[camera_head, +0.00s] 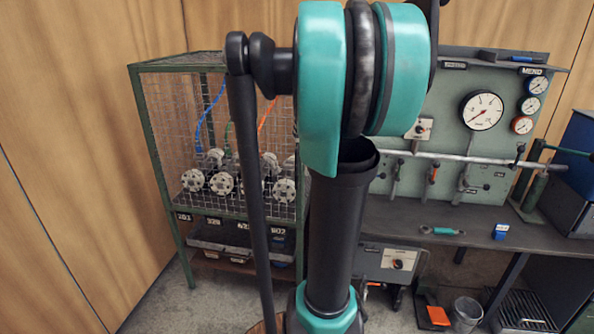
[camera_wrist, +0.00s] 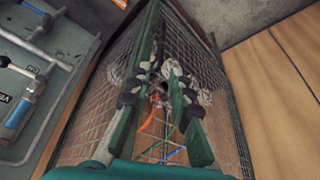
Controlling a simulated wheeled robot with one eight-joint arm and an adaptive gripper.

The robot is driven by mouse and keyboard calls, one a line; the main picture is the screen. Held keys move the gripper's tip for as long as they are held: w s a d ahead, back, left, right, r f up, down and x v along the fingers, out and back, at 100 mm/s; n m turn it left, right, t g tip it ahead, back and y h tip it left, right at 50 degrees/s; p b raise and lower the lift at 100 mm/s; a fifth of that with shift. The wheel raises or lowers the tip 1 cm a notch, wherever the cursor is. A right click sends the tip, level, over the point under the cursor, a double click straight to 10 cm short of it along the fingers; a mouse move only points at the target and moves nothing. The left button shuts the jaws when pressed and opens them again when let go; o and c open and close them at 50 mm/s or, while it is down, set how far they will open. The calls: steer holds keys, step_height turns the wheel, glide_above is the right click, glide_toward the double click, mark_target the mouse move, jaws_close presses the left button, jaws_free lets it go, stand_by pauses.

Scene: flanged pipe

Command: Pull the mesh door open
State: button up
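The mesh door (camera_head: 180,120) is wire mesh in a green frame on the front of a cage (camera_head: 140,105). It looks closed, but my arm covers its right part in the head view. In the wrist view, a green frame post (camera_wrist: 150,35) runs down between mesh panels towards my gripper (camera_wrist: 162,78). My gripper's two green fingers with dark joints stand apart, with orange and green hoses showing between them. I see nothing held between them. I cannot tell whether a fingertip touches the frame. My gripper is hidden in the head view.
Grey flanged fittings (camera_head: 222,183) sit behind the mesh, with bins (camera_head: 235,235) below. A gauge panel (camera_head: 450,120) and a workbench (camera_head: 400,215) stand to the right. A wooden wall (camera_head: 70,150) is at left; some floor before the cage is clear. A bucket (camera_head: 466,312) stands at lower right.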

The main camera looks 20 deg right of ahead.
steer(key=x, duration=1.7)
steer(key=shift+f, duration=0.1)
steer(key=shift+s, duration=0.1)
jaws_close()
